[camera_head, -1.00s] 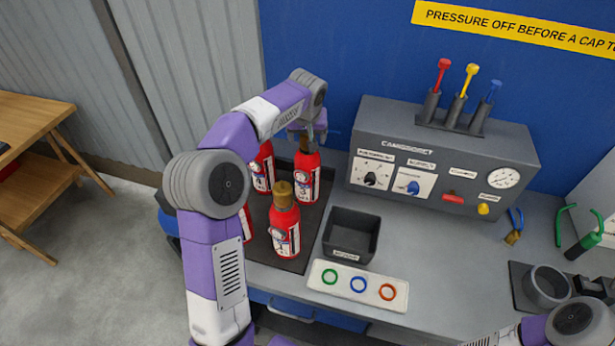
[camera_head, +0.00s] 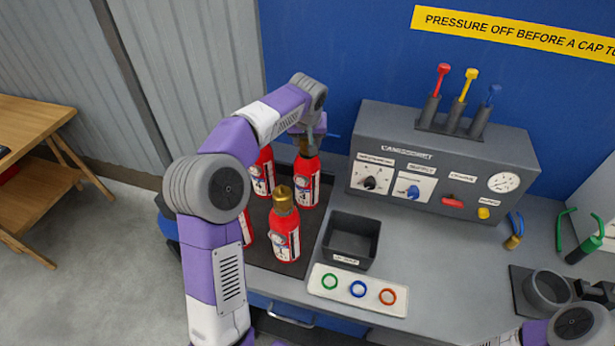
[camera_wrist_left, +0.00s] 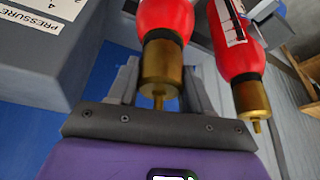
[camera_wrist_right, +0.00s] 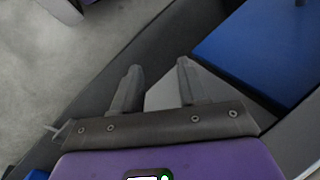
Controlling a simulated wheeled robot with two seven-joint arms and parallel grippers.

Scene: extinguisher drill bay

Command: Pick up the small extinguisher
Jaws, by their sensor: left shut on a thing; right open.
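Several red extinguishers with brass caps stand on a dark mat (camera_head: 262,258) on the bench. My left gripper (camera_head: 304,138) is shut on the brass cap of the back-right extinguisher (camera_head: 306,182). In the left wrist view the fingers (camera_wrist_left: 160,85) are on either side of this cap (camera_wrist_left: 160,70). The extinguisher is upright; I see no clear gap beneath it. Another extinguisher (camera_head: 285,232) stands in front, one (camera_head: 262,173) stands behind to the left, and one is partly hidden by my arm. I cannot tell which is the small one. My right gripper (camera_wrist_right: 155,88) is open and empty.
A dark open bin (camera_head: 351,240) and a white tray with coloured rings (camera_head: 357,289) lie right of the mat. A grey control panel (camera_head: 440,165) stands behind. A neighbouring extinguisher (camera_wrist_left: 232,50) is close beside my left gripper. A wooden table (camera_head: 35,130) is far left.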

